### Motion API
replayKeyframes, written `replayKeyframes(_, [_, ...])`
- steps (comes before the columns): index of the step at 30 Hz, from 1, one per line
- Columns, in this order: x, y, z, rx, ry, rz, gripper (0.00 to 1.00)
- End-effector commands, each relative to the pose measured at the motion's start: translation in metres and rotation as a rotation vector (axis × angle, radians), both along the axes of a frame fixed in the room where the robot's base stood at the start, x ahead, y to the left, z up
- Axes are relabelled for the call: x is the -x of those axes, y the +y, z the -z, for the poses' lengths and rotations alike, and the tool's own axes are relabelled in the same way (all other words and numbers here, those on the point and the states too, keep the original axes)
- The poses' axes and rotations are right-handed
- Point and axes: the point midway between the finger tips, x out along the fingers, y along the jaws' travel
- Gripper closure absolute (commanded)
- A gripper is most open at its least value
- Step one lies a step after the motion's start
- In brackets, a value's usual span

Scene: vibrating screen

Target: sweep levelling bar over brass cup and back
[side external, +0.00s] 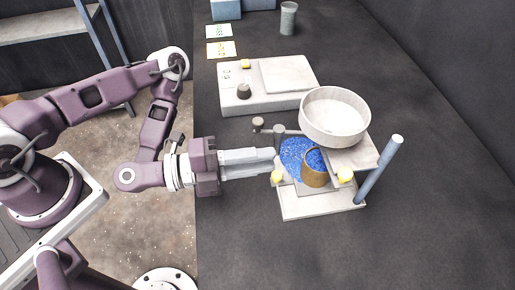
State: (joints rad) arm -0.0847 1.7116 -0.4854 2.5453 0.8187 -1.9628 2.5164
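The brass cup (316,177) stands upright on the pale base plate, with blue granules (313,158) inside it. More blue granules (296,149) lie in a shallow tray around and behind it. My gripper (272,161) reaches in level from the left, its pale fingers ending just left of the granules and apart from the cup. The space between the fingertips is too small and overlapped to show whether they hold anything. I cannot pick out the levelling bar with certainty.
A round sieve pan (337,131) sits above and behind the cup. A blue post (379,169) rises at the right. A pale scale-like unit (262,99) lies behind. The dark bench is clear in front.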

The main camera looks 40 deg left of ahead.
Motion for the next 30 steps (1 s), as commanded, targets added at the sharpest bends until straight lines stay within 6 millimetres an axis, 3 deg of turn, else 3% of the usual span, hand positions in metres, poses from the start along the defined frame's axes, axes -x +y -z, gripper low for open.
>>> replayKeyframes(1, [-0.001, -0.008, -0.006, -0.019, -0.017, 0.051, 0.69])
replayKeyframes(3, [0.001, -0.024, -0.012, -0.082, -0.024, 0.172, 0.55])
replayKeyframes(6, [0.003, -0.037, -0.011, -0.244, 0.016, 0.333, 0.55])
replayKeyframes(8, [0.001, -0.032, -0.008, -0.365, 0.070, 0.382, 0.55])
replayKeyframes(11, [-0.009, -0.004, -0.008, -0.569, 0.201, 0.366, 0.55])
replayKeyframes(12, [-0.014, 0.014, -0.013, -0.643, 0.266, 0.321, 0.55])
replayKeyframes(17, [-0.021, 0.090, -0.052, -0.759, 0.546, -0.009, 0.55])
replayKeyframes(21, [-0.008, 0.139, -0.090, -0.667, 0.739, -0.327, 0.55])
replayKeyframes(30, [0.042, 0.191, -0.150, -0.233, 1.016, -0.854, 0.55])
